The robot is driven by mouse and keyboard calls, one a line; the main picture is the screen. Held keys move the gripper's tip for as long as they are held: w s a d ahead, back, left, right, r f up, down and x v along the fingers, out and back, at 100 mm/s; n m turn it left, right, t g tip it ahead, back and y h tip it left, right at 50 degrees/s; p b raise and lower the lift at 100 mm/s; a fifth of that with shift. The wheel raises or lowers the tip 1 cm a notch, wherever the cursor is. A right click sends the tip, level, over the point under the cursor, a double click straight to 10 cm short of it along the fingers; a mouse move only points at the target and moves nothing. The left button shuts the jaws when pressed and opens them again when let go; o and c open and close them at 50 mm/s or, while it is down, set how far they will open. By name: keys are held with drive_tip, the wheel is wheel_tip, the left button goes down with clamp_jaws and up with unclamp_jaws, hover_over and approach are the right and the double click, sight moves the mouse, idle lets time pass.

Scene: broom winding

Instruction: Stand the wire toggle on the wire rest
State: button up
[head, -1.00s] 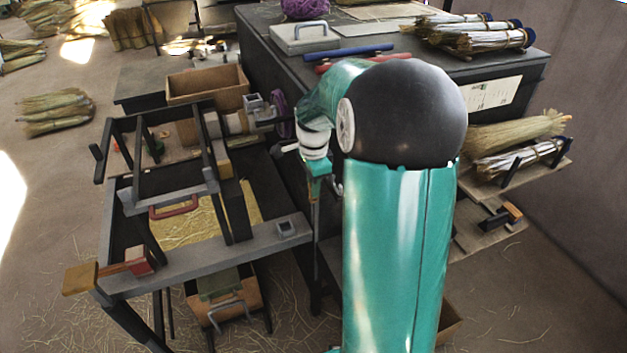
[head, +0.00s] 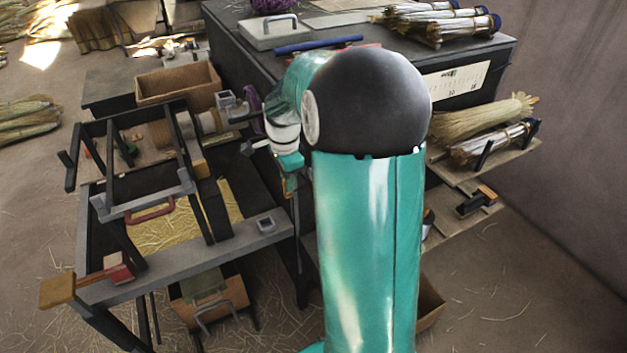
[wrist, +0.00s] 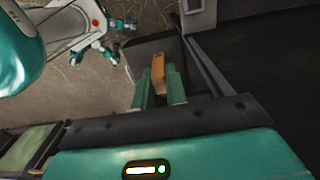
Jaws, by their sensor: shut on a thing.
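My gripper (wrist: 160,90) shows in the wrist view with its two green fingers shut on a small wooden block, which I take to be the wire toggle (wrist: 158,68). Its far end sticks out past the fingertips. In the head view my gripper (head: 290,183) hangs beside the right end of the grey winding bench, partly hidden by my arm, and the toggle is too small to make out clearly. A small square metal socket (head: 266,224) sits on the bench's front bar, left of and below my gripper. I cannot tell which part is the wire rest.
The winding bench (head: 190,262) has a red handle (head: 150,214) and a wood-ended lever (head: 58,290). A dark cabinet (head: 350,75) stands behind my arm, with broom bundles on top. Side shelves (head: 470,225) are on the right. Open floor lies at far right.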

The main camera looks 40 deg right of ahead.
drive_tip(key=a, duration=0.2)
drive_tip(key=w+a, duration=0.1)
drive_tip(key=a, duration=0.1)
drive_tip(key=shift+a, duration=0.35)
drive_tip(key=shift+f, duration=0.15)
drive_tip(key=w+d+f, duration=0.1)
drive_tip(key=w+f, duration=0.6)
drive_tip(key=f, duration=0.2)
drive_tip(key=shift+d+f, duration=0.2)
drive_tip(key=shift+d, duration=0.1)
idle(1.1)
idle(0.5)
drive_tip(key=shift+w+d+f+n, duration=0.1)
drive_tip(key=shift+w+f+n, duration=0.5)
drive_tip(key=shift+f, duration=0.95)
drive_tip(key=shift+w+d+f+n, duration=0.1)
drive_tip(key=shift+w+f+n, duration=0.25)
drive_tip(key=shift+f+n, duration=0.9)
drive_tip(key=shift+w+d+f+n, duration=0.1)
drive_tip(key=shift+w+f+n, duration=0.35)
drive_tip(key=shift+f, duration=1.35)
drive_tip(key=shift+f, duration=0.15)
